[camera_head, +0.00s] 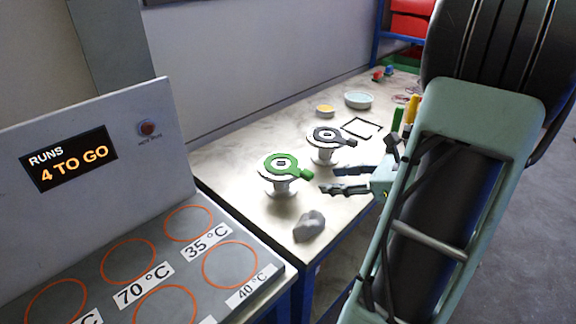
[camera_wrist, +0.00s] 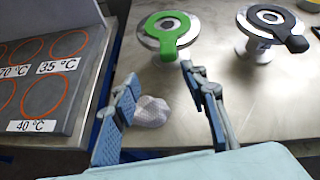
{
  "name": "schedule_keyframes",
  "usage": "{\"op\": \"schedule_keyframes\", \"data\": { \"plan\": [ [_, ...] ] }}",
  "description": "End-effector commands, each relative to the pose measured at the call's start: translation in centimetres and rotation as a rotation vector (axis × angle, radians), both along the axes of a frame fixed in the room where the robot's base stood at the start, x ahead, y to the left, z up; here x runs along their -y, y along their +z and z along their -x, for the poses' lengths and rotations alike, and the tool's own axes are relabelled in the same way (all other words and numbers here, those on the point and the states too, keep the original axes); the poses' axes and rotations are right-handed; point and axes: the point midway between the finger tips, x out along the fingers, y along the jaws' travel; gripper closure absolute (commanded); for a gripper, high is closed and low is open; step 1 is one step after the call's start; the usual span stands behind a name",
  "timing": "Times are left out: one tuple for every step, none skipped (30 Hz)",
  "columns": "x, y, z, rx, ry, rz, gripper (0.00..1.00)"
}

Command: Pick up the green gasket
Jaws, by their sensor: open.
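The green gasket (camera_head: 293,162) is a flat ring with a tab. It lies on top of a flanged metal vessel (camera_head: 281,188) on the table, its tab pointing right in the head view. In the wrist view the green gasket (camera_wrist: 168,38) is beyond my fingertips, its tab pointing towards me. My gripper (camera_head: 345,180) is open and empty, just to the right of the gasket's tab in the head view. In the wrist view my gripper (camera_wrist: 160,75) has its two fingers spread, short of the tab with no visible contact.
A second vessel carries a black gasket (camera_head: 327,135), also in the wrist view (camera_wrist: 276,22). A crumpled grey cloth-like lump (camera_head: 309,226) lies in front. The heating panel (camera_head: 110,275) with orange rings stands left. Dishes (camera_head: 358,99) and a black square frame (camera_head: 361,127) lie farther back.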

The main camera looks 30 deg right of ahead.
Motion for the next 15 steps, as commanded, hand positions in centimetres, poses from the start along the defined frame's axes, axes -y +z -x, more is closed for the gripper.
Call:
{"op": "schedule_keyframes", "data": {
  "plan": [
    [0.5, 0.3, 0.5, 0.015, -0.039, -0.042, 0.59],
    [0.7, 0.4, 0.6, 0.024, -0.057, -0.063, 0.59],
    [1.0, 0.6, 0.8, 0.035, -0.077, -0.087, 0.59],
    [1.1, 0.8, 0.9, 0.042, -0.089, -0.102, 0.59],
    [1.3, 0.9, 1.0, 0.048, -0.101, -0.114, 0.59],
    [1.4, 1.0, 1.1, 0.055, -0.11, -0.127, 0.59],
    [1.4, 1.0, 1.1, 0.058, -0.116, -0.134, 0.59],
    [1.4, 1.0, 1.0, 0.061, -0.12, -0.14, 0.59],
    [1.4, 0.9, 0.7, 0.063, -0.124, -0.145, 0.59],
    [1.2, 0.8, 0.4, 0.065, -0.124, -0.147, 0.59],
    [1.1, 0.6, 0.0, 0.064, -0.124, -0.148, 0.59],
    [0.8, 0.3, -0.6, 0.065, -0.124, -0.149, 0.59],
    [0.7, 0.1, -1.0, 0.064, -0.123, -0.148, 0.59],
    [0.5, -0.1, -1.5, 0.063, -0.123, -0.148, 0.59],
    [0.4, -0.3, -2.0, 0.065, -0.124, -0.146, 0.59]
  ]
}}
